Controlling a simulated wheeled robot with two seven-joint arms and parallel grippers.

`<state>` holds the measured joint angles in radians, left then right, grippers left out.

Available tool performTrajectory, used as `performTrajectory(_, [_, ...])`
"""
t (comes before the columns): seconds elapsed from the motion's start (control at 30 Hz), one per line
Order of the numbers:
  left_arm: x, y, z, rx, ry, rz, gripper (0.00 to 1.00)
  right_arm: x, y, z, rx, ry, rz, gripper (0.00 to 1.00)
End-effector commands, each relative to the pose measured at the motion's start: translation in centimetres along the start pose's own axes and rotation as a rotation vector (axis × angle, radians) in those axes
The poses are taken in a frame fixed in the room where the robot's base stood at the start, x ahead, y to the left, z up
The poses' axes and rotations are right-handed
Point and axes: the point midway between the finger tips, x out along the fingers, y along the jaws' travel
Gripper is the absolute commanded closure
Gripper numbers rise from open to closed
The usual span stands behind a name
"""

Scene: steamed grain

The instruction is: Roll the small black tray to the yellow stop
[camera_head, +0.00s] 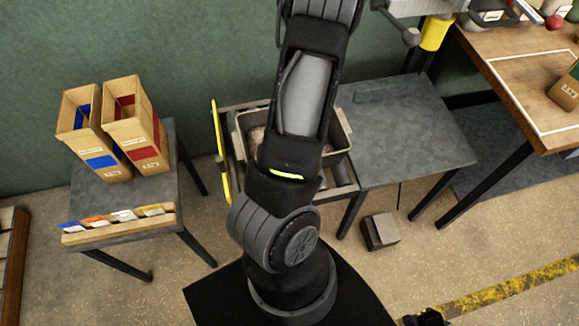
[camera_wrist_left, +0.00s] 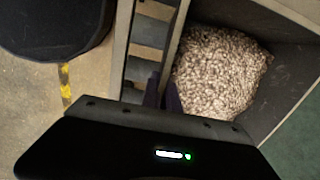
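The small tray (camera_head: 342,130) looks dark grey with a paler rim and sits on the rail frame between two tables in the head view, partly hidden behind my arm. In the left wrist view, the tray (camera_wrist_left: 283,62) holds a pale grain heap (camera_wrist_left: 220,72). The yellow stop (camera_head: 220,150) is an upright bar at the frame's left end, with a small gap to the tray. My left gripper (camera_wrist_left: 163,93) has its fingers close together on either side of the tray's wall; its tips are hidden in the head view. My right gripper (camera_head: 428,317) is a dark, cut-off shape at the bottom edge.
A side table (camera_head: 128,208) with two tall boxes and a card rack stands at left. A grey table (camera_head: 410,130) adjoins the frame at right. A dark block (camera_head: 381,231) lies on the floor. A wooden workbench (camera_head: 505,60) stands at upper right.

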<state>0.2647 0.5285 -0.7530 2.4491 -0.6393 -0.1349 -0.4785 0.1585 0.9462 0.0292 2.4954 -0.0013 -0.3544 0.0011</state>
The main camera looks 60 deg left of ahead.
Motion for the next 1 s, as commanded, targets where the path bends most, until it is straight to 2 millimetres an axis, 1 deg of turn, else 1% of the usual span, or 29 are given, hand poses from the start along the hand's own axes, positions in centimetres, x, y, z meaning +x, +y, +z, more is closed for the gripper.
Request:
performTrajectory(0.7, [0.0,0.0,3.2,-0.004,-0.001,0.001,1.00,0.2,0.1,0.0,0.000,0.000,0.000,1.00])
performTrajectory(1.0, [0.0,0.0,3.6,-0.003,-0.001,0.001,1.00,0.2,0.1,0.0,0.000,0.000,0.000,1.00])
